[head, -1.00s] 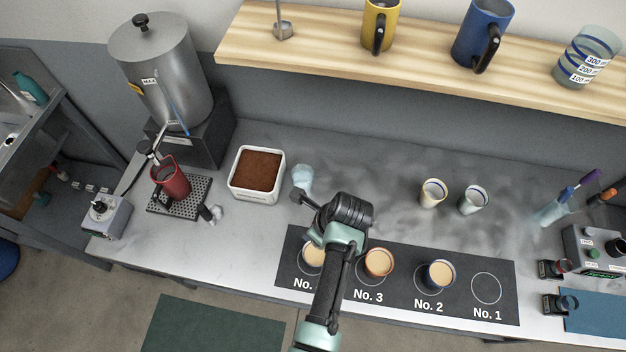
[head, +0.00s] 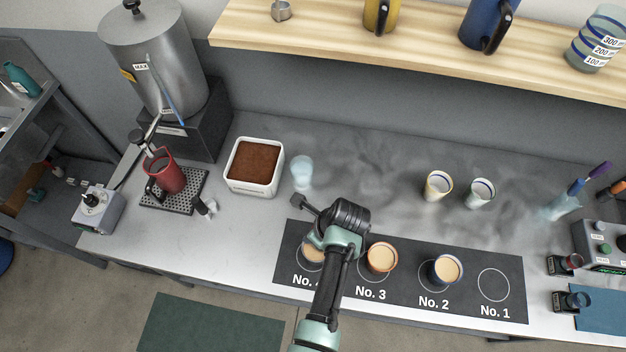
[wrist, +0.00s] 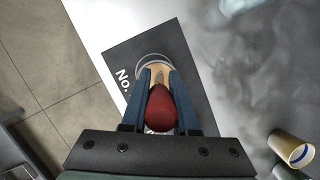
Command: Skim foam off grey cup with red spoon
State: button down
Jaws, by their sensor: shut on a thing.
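In the wrist view my gripper (wrist: 160,74) is shut on a red spoon (wrist: 160,108), whose red handle fills the space between the blue fingers. The spoon's far end points toward a cup with a pale grey rim and tan liquid (wrist: 147,79) on the No. 4 place. I cannot tell whether it touches the liquid. In the head view this cup (head: 312,257) is partly hidden behind my arm, and my fingers and the spoon are hidden too.
An orange-rimmed cup (head: 381,257) stands on No. 3 and a dark blue cup (head: 446,269) on No. 2; No. 1 is empty. Behind are a clear glass (head: 302,172), a white box of brown grounds (head: 252,167) and two pale cups (head: 437,186) (head: 480,193).

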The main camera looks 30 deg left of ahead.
dwell(0.4)
jog(key=shift+s+r+p, duration=0.15)
jog(key=shift+p, duration=0.55)
jog(key=shift+f, duration=0.2)
jog(key=shift+r, duration=0.15)
jog(key=shift+w+r+p, duration=0.2)
jog(key=shift+r+p, duration=1.8)
jog(key=shift+p, duration=0.35)
